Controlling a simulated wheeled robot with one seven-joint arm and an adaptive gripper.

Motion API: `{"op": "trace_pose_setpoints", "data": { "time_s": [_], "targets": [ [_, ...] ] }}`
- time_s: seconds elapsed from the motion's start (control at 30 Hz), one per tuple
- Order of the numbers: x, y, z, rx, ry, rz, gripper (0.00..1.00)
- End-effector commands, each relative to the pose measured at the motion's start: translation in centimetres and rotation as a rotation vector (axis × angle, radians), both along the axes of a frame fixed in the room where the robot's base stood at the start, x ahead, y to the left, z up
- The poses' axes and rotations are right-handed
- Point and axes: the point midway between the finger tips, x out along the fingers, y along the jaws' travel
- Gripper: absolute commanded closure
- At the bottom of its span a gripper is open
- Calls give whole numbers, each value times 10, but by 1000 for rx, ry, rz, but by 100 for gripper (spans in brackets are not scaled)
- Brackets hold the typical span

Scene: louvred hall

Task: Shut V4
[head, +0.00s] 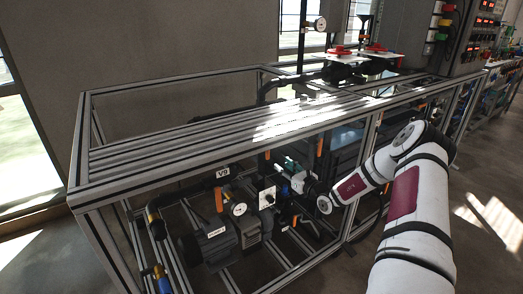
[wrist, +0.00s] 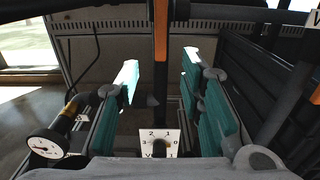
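No label that I can read says V4. In the wrist view a white dial plate (wrist: 158,137) with numbers and a "V" mark sits low between my fingers; the rest of its label is hidden. The plate also shows in the head view (head: 267,197), left of my gripper. An orange bar (wrist: 160,36) on a dark upright stands between and beyond the fingers in the wrist view. My gripper (wrist: 160,80) has its teal fingers wide apart with nothing held. In the head view my gripper (head: 288,172) is inside the frame, under its top bars.
An aluminium frame (head: 145,180) surrounds the pipework, its top bars close above my arm. A V9 label (head: 223,172), an orange handle (head: 219,200), a gauge (head: 239,209) and a pump motor (head: 213,243) are to the left. Red-handled valves (head: 341,51) stand behind. Floor is clear at right.

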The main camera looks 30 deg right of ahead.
Motion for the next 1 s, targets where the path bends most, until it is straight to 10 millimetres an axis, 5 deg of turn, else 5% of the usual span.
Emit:
{"op": "trace_pose_setpoints", "data": {
  "time_s": [0.27,0.87,1.0],
  "targets": [
    [15,-1,-2,2,-1,-3,65],
    [90,2,-3,1,-2,-2,65],
    [92,2,-1,2,1,-3,65]
  ]
}}
